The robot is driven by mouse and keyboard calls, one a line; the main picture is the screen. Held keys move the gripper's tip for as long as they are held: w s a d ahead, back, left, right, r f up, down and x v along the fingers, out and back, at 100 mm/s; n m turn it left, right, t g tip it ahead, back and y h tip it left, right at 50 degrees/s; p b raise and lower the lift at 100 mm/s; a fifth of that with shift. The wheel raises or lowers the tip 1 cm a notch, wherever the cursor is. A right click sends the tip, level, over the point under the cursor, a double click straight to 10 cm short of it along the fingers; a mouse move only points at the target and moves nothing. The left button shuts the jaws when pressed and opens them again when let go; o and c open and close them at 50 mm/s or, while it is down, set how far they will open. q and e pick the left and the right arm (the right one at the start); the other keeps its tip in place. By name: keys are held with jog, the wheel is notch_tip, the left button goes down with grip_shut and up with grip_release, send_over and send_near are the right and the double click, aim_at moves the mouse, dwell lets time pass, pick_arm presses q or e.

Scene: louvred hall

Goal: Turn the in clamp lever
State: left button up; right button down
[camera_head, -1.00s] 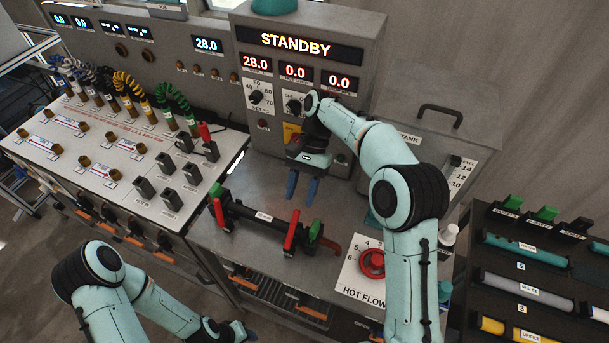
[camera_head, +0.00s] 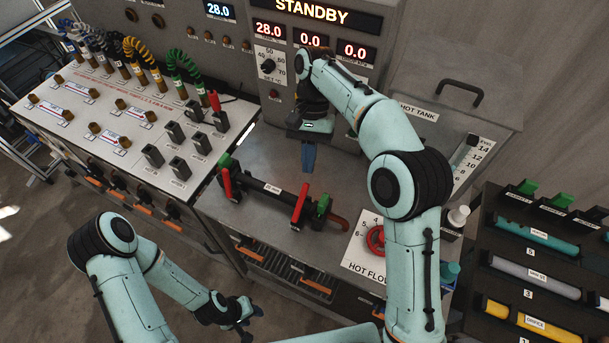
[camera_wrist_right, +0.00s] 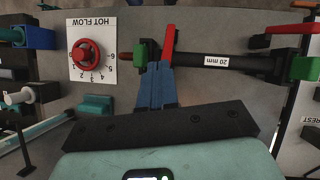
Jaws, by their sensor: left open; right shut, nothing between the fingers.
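A dark pipe (camera_head: 262,191) labelled 20 mm lies across the bench between two clamps, each with a red lever and a green block. The left red lever (camera_head: 225,184) and right red lever (camera_head: 299,205) stand raised at a slant; I cannot read which clamp is "in". My right gripper (camera_head: 308,158), blue fingers together and empty, points down above and behind the right clamp. In the right wrist view its fingertips (camera_wrist_right: 158,68) appear just beside that clamp's red lever (camera_wrist_right: 169,42) and green block (camera_wrist_right: 142,52); contact cannot be told. My left gripper (camera_head: 249,320) is open, low in front of the bench.
A red hot flow knob (camera_head: 376,240) sits right of the clamps. The panel (camera_head: 315,35) behind reads STANDBY. A hot tank (camera_head: 430,125) stands at the back right, a rack of coloured tubes (camera_head: 530,250) at the right. Black switches (camera_head: 185,150) stand on the left bench.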

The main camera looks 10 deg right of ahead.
jog(key=s+a+n+t+h+b, duration=0.4)
jog(key=s+a+n+t+h, duration=0.15)
jog(key=s+n, duration=0.35)
jog(key=n+t+h+b, duration=0.1)
jog(key=n+t+b, duration=0.2)
jog(key=n+t, duration=0.35)
send_near(302, 194)
pick_arm(q)
jog(key=s+f+b, duration=0.1)
jog(key=s+f, duration=0.7)
jog(key=f, duration=0.3)
jog(key=shift+g, duration=0.4)
pick_arm(e)
jog(key=shift+t, duration=0.4)
jog(key=x, duration=0.7)
jog(key=shift+s+f, duration=0.25)
jog(key=shift+s, duration=0.15)
